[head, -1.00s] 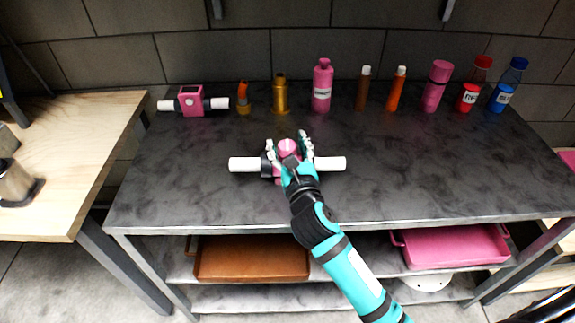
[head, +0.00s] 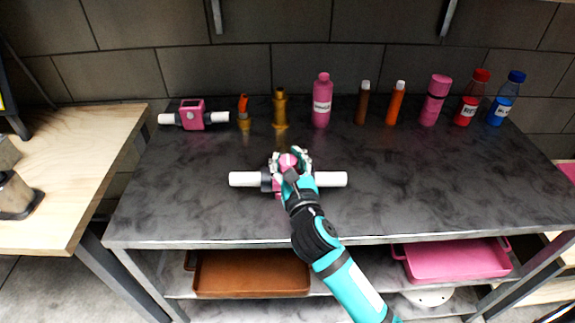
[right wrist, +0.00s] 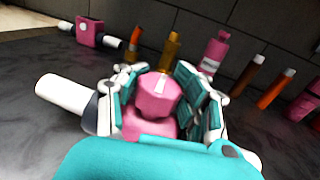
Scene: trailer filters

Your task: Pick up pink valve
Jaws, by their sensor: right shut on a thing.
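A pink valve with white pipe ends (head: 331,179) lies near the middle of the dark table in the head view. My right gripper (head: 290,160) is shut on its pink middle part, which it partly hides. In the right wrist view the pink knob of the valve (right wrist: 158,95) sits between the two fingers of the gripper (right wrist: 165,100), with a white pipe end to the left. Whether the valve touches the table is hard to tell. A second pink valve-like piece with white ends (head: 193,115) lies at the table's back left. My left gripper is not in view.
Along the back of the table (head: 420,190) stand orange and gold pieces, a pink bottle (head: 321,102), brown and orange tubes, a pink container (head: 434,101), and red- and blue-capped bottles (head: 506,99). A brown tray (head: 250,275) and pink tray (head: 455,265) are on the shelf below.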

